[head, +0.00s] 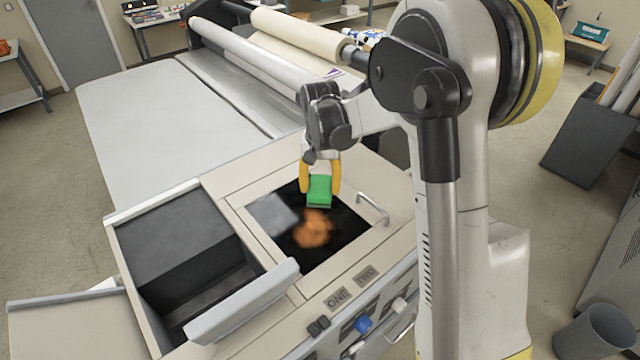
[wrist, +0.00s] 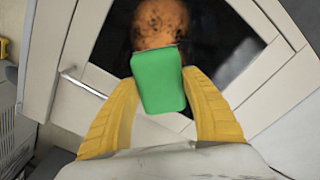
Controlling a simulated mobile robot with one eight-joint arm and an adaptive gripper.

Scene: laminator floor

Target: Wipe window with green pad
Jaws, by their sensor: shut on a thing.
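The green pad (head: 319,191) is held between the yellow fingers of my gripper (head: 320,178), over the far part of the dark window (head: 345,219). In the wrist view the pad (wrist: 158,80) sits between the two yellow fingertips of my gripper (wrist: 160,88). The window (wrist: 215,40) is dark glass in a light frame, with an orange-brown blurred patch (head: 313,230) near its middle. The patch also shows beyond the pad in the wrist view (wrist: 158,22). I cannot tell whether the pad touches the glass.
A metal handle (head: 373,207) stands at the window's right side. An open dark bin (head: 185,255) lies to the left. A long roller (head: 250,55) and flat white table (head: 165,125) are behind.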

